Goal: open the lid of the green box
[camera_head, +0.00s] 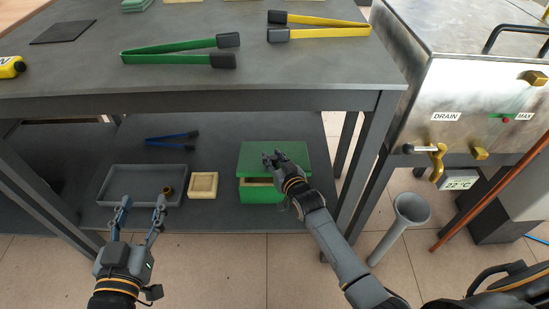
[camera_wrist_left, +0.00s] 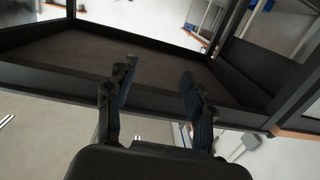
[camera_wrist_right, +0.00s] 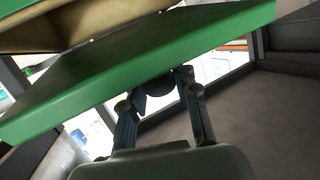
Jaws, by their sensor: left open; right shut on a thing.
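The green box (camera_head: 262,194) sits on the lower shelf, its lid (camera_head: 290,150) tilted up with a gap showing a pale inside at the front. My right gripper (camera_head: 273,160) reaches over the lid in the head view. In the right wrist view its fingers (camera_wrist_right: 160,85) are at the edge of a green panel (camera_wrist_right: 130,65), closed around a dark rounded part below it; the exact contact is partly hidden. My left gripper (camera_head: 140,210) is open and empty in front of the grey tray. Its spread fingers also show in the left wrist view (camera_wrist_left: 158,90).
A grey tray (camera_head: 112,185) holding a small brown ring-like part and a pale square block (camera_head: 203,186) are left of the box. Blue tongs (camera_head: 172,140) lie behind. The table top (camera_head: 60,72) overhangs the shelf; a table leg (camera_head: 366,150) stands right of the box.

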